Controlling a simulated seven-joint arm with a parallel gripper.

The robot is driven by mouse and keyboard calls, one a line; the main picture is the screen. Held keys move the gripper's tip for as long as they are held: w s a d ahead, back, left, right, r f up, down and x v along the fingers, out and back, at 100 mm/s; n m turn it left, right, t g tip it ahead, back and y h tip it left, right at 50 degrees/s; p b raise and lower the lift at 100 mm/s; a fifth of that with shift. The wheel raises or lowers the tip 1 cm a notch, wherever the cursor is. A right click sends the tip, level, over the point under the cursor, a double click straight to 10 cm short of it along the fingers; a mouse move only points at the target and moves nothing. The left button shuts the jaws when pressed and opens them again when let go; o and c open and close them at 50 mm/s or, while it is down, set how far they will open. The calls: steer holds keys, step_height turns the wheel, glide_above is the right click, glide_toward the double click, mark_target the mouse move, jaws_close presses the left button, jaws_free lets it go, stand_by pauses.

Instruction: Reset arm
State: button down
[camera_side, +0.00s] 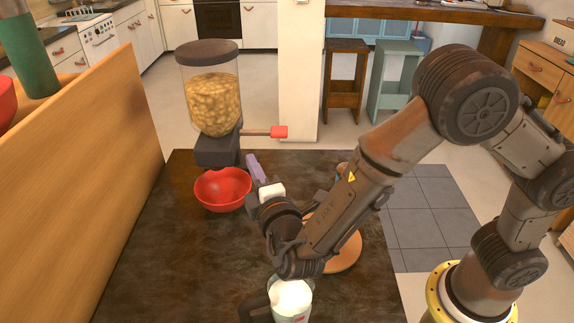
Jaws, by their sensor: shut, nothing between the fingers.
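My gripper (254,168) is at the centre of the view, above the dark table (150,240). Its purple-grey fingers are shut and hold nothing. They point up and away from the camera, just right of the red bowl (222,190) in the picture. A cereal dispenser (208,103) with a clear container of tan pieces and a dark lid stands at the back of the table, behind the bowl. Its lever ends in a red handle (279,132), above and right of my fingertips and apart from them.
A mug with white contents (290,297) stands at the front edge, below my arm. A round wooden board (345,252) is partly hidden behind my arm. A wooden panel (85,170) borders the left side. The table's left front is clear.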

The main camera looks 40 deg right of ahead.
steer(key=s+d+r+m+g+h, duration=0.1)
steer(key=s+d+r+m+h, duration=0.2)
steer(key=d, duration=0.5)
steer(key=s+d+r+m+g+h, duration=0.1)
steer(key=d+r+m+g+h, duration=0.15)
steer(key=d+r, duration=0.4)
steer(key=s+d+m+g, duration=0.8)
steer(key=s+d, duration=0.3)
steer(key=d, duration=0.4)
steer(key=s+a+f+m+g+y, duration=0.1)
steer(key=s+f+m+y, duration=0.15)
steer(key=s, duration=0.35)
steer(key=s+f+m+g+y, duration=0.1)
steer(key=s+f+g+y, duration=0.15)
steer(key=s, duration=0.35)
steer(key=a+n+t+y, duration=0.3)
steer(key=a+y, duration=0.4)
steer(key=a, duration=0.4)
steer(key=shift+w+a+n+t, duration=0.25)
steer(key=shift+a+n+t, duration=0.05)
steer(key=shift+t, duration=0.2)
